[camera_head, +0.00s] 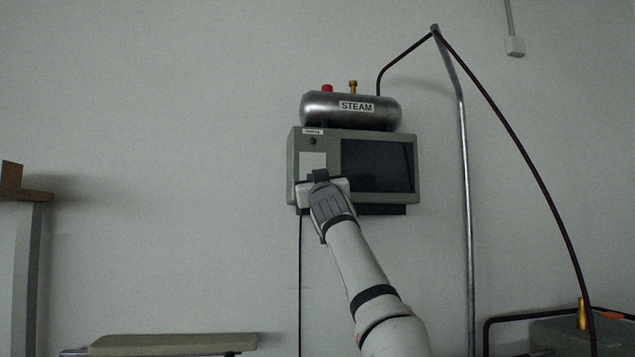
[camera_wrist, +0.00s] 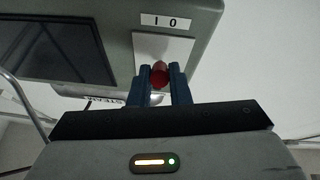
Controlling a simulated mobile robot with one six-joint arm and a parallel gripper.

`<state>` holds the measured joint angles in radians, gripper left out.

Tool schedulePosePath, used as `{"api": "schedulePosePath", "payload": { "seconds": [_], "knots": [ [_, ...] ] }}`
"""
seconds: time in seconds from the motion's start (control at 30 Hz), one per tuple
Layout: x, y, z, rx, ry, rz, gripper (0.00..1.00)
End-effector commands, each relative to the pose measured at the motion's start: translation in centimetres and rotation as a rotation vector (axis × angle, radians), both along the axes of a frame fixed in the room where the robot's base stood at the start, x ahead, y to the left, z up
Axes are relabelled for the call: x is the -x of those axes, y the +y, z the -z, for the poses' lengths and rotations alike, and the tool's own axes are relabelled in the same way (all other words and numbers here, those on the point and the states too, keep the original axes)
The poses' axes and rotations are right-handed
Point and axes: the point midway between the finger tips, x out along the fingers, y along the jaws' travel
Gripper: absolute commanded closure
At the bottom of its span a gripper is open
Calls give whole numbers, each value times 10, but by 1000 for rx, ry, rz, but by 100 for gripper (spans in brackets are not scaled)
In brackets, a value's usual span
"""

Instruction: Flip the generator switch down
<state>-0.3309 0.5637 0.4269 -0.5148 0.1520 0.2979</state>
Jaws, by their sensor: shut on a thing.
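The steam generator's grey-green box (camera_head: 333,146) hangs on the wall, with a dark panel (camera_head: 378,165) on its right half and a pale plate (camera_head: 313,161) on its left. In the wrist view a red switch lever (camera_wrist: 159,74) stands out from the white switch plate (camera_wrist: 176,47), near an "I O" label (camera_wrist: 166,21). My gripper (camera_head: 319,177) is at the lower left of the box front. In the wrist view its two blue fingers (camera_wrist: 160,77) are shut on the red lever, one on each side. In the head view my gripper hides the switch.
A metal tank (camera_head: 345,115) marked STEAM sits on top of the box. A dark hose runs from it over a metal pole (camera_head: 463,150) at right. A padded board (camera_head: 170,344) lies low at left. The wall left of the box is clear.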

Motion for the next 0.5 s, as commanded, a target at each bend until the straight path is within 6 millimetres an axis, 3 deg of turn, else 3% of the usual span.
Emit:
{"api": "schedulePosePath", "payload": {
  "seconds": [0.03, 0.07, 0.3, 0.5],
  "knots": [
    [-2, 1, 3, 1, 4, 0, 100],
    [-2, 0, 2, 1, 4, 1, 82],
    [-1, -1, 1, 1, 2, 2, 62],
    [-1, -1, 1, 1, 1, 1, 61]
  ]
}}
